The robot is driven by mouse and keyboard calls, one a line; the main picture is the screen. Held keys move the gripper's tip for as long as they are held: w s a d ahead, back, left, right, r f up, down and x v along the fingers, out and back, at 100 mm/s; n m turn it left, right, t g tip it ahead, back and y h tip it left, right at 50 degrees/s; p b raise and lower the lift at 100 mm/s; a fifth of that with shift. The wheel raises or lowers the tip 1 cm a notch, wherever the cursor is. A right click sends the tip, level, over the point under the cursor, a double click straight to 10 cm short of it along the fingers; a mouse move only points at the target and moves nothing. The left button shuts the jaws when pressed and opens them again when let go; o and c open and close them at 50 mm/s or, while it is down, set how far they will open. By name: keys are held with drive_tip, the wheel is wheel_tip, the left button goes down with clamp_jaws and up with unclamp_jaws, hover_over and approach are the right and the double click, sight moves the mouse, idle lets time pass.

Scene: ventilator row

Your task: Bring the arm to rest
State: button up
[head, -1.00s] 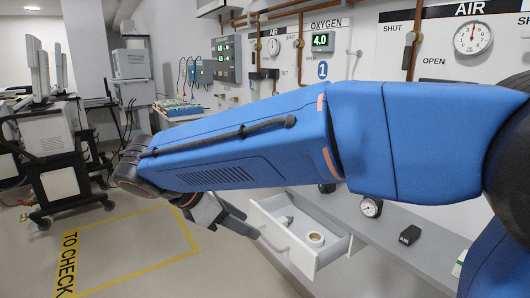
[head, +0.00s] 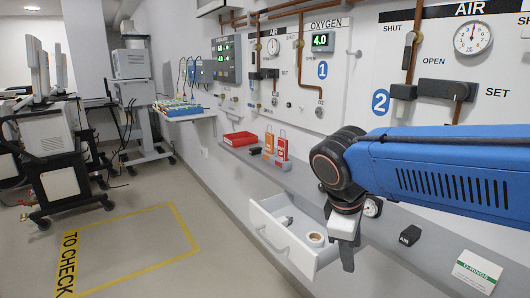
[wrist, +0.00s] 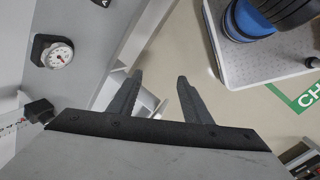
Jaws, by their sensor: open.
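My blue arm (head: 440,170) reaches in from the right edge of the head view, in front of the wall panel. Its dark wrist joint hangs above the right end of the open drawer. My gripper (head: 347,262) points down there, just right of the drawer, partly seen. In the wrist view my gripper (wrist: 159,75) shows two dark fingers spread apart, with nothing between them.
The open white drawer (head: 276,238) holds a tape roll (head: 314,239). The grey counter (head: 400,270) carries a black block (head: 410,235) and an O-rings box (head: 477,271). Wheeled ventilators stand left; the yellow-marked floor (head: 130,245) is clear.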

drive_tip(key=s+d+f+m+t+y, duration=0.2)
drive_tip(key=s+d+f+m, duration=0.5)
drive_tip(key=m, duration=0.5)
drive_tip(key=s+d+y, duration=0.1)
drive_tip(key=s+d, duration=0.1)
drive_tip(key=s, duration=0.1)
drive_tip(key=shift+d+t, duration=0.3)
drive_tip(key=shift+t, duration=0.1)
drive_tip(key=shift+s, duration=0.1)
drive_tip(key=shift+c, duration=0.7)
